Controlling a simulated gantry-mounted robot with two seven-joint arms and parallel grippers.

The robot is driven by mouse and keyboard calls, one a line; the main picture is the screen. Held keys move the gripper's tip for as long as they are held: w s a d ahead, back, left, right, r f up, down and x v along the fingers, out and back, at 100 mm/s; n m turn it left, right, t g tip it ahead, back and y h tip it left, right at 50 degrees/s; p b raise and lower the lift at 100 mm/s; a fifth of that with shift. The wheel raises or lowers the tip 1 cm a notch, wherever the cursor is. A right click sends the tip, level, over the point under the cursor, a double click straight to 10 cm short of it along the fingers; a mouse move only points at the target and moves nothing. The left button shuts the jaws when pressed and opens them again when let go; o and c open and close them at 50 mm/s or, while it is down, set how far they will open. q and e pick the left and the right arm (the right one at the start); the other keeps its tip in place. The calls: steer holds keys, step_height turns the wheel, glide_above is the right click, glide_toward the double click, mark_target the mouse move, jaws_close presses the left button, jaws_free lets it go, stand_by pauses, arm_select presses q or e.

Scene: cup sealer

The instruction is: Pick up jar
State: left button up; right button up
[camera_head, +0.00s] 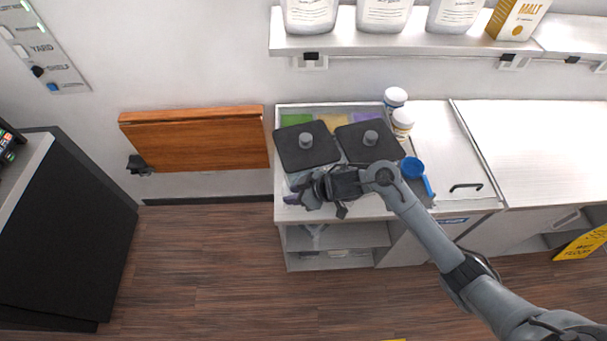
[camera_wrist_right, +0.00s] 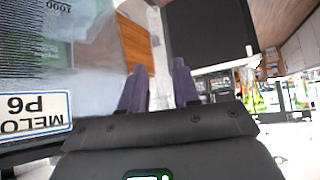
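A clear jar (camera_wrist_right: 90,60) with measuring marks and a label with "MELO" and "P6" fills the left of the right wrist view, very close to the camera. In the head view the jar is mostly hidden by my right arm, so its outline is unclear. My right gripper (camera_head: 292,198) is at the front left edge of the counter. In the right wrist view its two purple fingers (camera_wrist_right: 158,80) stand a small gap apart beside the jar. My left gripper is not in view.
Two dark lids (camera_head: 295,158) with grey knobs cover bins on the counter (camera_head: 430,125). A blue-topped scoop or cup (camera_head: 412,167) and two white tubs (camera_head: 402,119) stand to the right. A wooden panel (camera_head: 195,140) is on the wall at left. The floor in front is clear.

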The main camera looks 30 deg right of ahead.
mark_target(286, 195)
steer(key=shift+x, duration=1.7)
steer(key=shift+a, duration=0.1)
steer(key=shift+c, duration=0.5)
jaws_close()
steer(key=shift+r, duration=0.25)
